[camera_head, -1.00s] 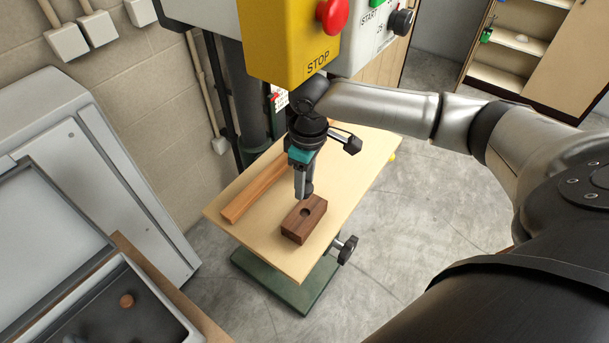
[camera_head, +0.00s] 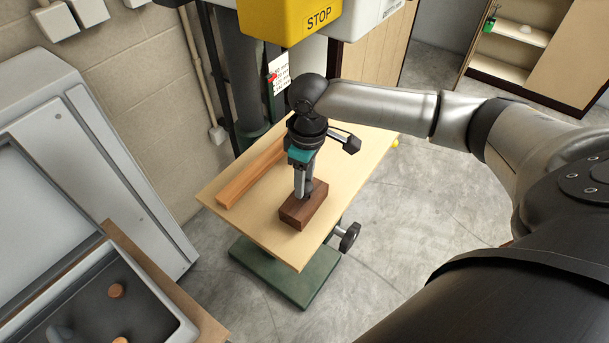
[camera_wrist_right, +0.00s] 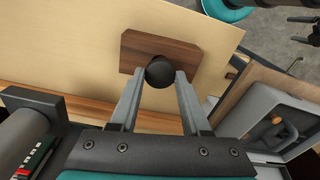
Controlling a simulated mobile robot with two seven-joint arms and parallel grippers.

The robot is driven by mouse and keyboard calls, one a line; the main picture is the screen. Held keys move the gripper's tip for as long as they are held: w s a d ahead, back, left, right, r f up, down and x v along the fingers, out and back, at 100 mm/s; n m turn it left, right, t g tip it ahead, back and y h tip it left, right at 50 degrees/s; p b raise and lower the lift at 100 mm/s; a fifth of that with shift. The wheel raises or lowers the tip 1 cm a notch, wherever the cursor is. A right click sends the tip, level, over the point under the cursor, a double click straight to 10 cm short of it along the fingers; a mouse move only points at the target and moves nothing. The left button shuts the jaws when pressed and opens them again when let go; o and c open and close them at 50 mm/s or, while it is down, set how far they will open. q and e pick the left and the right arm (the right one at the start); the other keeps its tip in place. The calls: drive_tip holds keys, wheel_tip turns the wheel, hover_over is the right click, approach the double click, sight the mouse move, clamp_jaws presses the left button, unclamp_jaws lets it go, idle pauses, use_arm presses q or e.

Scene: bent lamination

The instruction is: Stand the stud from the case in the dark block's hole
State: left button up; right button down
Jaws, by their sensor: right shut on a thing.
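The dark brown block (camera_head: 293,216) lies on the pale board; it also shows in the wrist view (camera_wrist_right: 190,50). My right gripper (camera_head: 303,194) points down over the block. In the wrist view its fingers (camera_wrist_right: 158,78) are shut on the stud (camera_wrist_right: 160,72), whose round black end shows between the tips. The block's hole is hidden behind the gripper and stud, so I cannot tell whether the stud is in it. The grey case (camera_head: 172,299) is at the lower left. My left gripper is not in view.
A wooden strip (camera_head: 250,174) lies along the board's left side. The yellow STOP box (camera_head: 290,15) hangs above. A clamp knob (camera_head: 349,237) sticks out at the board's right edge. Orange-brown round pieces (camera_head: 116,290) lie in the case. The board (camera_head: 350,165) is clear right of the block.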

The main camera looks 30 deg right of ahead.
drive_tip(key=shift+f+p, duration=0.1)
drive_tip(key=shift+p, duration=0.95)
idle(1.4)
drive_tip(key=shift+f+p, duration=0.45)
drive_tip(key=shift+p, duration=0.35)
idle(1.4)
unclamp_jaws()
idle(0.7)
drive_tip(key=shift+r+p, duration=1.05)
drive_tip(key=shift+r, duration=2.5)
